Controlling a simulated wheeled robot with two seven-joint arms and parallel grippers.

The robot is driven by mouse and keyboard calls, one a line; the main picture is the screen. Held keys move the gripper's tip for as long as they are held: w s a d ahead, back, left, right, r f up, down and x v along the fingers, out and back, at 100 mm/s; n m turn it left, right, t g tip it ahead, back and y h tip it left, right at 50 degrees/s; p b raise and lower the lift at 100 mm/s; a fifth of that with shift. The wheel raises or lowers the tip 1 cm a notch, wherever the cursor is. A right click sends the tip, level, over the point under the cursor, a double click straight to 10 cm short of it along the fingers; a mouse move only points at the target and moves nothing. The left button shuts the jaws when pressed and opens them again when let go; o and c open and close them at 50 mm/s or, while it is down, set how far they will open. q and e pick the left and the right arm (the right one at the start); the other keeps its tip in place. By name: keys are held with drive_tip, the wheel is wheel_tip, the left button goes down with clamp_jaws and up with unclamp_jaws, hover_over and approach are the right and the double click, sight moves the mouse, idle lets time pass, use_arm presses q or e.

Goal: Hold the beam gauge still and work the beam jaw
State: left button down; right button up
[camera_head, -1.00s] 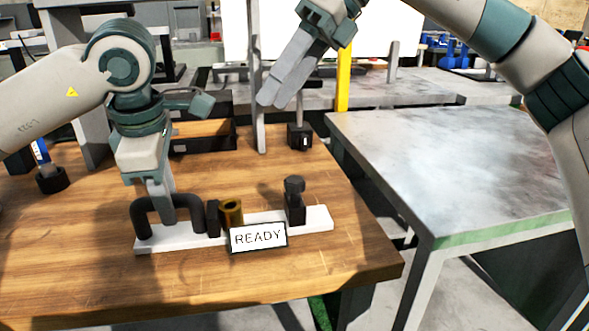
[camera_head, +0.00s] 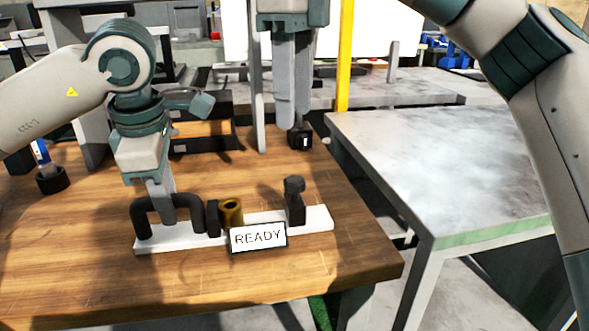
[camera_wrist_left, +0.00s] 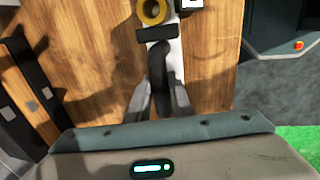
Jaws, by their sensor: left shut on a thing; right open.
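The beam gauge has a white beam (camera_head: 270,217) lying on the wooden table. A black arched handle (camera_head: 142,224) stands at its left end, with a brass ring part (camera_head: 231,211) and a black block beside it. The black beam jaw with a round knob (camera_head: 294,200) stands upright toward the right end. A sign reading READY (camera_head: 258,237) is at the front. My left gripper (camera_head: 168,218) is shut on the handle, also seen in the left wrist view (camera_wrist_left: 161,98). My right gripper (camera_head: 291,120) is open and empty, pointing down above and behind the knob.
A small black block (camera_head: 300,137) stands near the table's back edge, behind the gauge. A grey post (camera_head: 256,95) and a yellow post (camera_head: 344,60) rise behind. A grey metal table (camera_head: 450,160) is at the right, across a gap. The front wood surface is clear.

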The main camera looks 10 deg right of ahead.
sight(294, 179)
drive_tip(key=shift+f, duration=5.95)
drive_tip(key=c, duration=0.8)
